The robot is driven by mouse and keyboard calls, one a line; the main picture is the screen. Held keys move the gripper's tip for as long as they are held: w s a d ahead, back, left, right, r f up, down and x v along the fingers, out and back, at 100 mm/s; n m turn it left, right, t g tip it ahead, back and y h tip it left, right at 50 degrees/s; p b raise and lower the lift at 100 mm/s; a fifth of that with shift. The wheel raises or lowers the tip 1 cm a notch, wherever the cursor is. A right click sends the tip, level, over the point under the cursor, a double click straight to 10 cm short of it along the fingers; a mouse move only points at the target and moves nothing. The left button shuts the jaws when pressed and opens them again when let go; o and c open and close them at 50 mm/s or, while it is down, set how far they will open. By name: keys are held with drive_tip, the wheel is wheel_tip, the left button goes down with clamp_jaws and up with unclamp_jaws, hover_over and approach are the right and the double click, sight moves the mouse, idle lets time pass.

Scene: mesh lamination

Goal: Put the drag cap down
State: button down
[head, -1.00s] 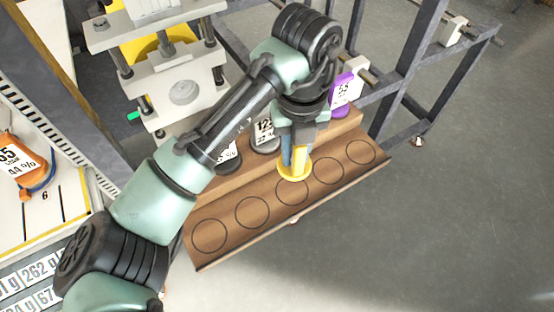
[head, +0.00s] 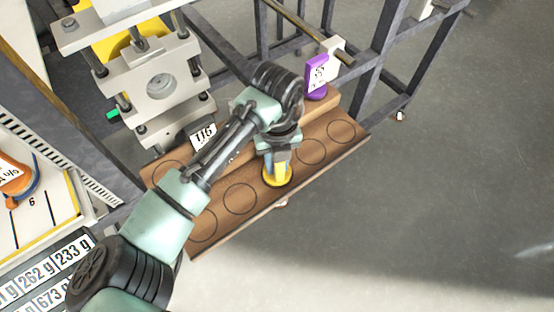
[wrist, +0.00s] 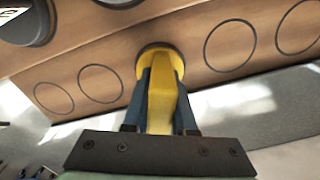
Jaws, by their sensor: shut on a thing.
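The drag cap is a yellow piece with a round flange (head: 279,178) and a narrower stem. My gripper (head: 277,161) is shut on the stem from above. The flange is at the wooden shelf's front row of circle outlines, over the middle one. In the wrist view the yellow cap (wrist: 162,90) stands between the blue-grey fingers, its flange against or very near the wood. I cannot tell whether it bears on the surface. The wooden shelf (head: 265,197) has a lower step with drawn circles and a raised step behind.
A purple labelled piece (head: 317,78) stands on the raised step at right. A white label (head: 204,135) shows behind my arm. A metal press (head: 155,85) stands behind left, a dark frame (head: 375,60) behind right. The circles beside the cap are empty.

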drive_tip(key=c, duration=1.2)
unclamp_jaws()
drive_tip(key=shift+f, duration=0.2)
drive_tip(key=o, duration=0.5)
drive_tip(key=shift+r, duration=0.1)
wheel_tip(320, 180, up, 12)
drive_tip(key=shift+r+b, duration=0.15)
drive_tip(key=shift+b, duration=0.9)
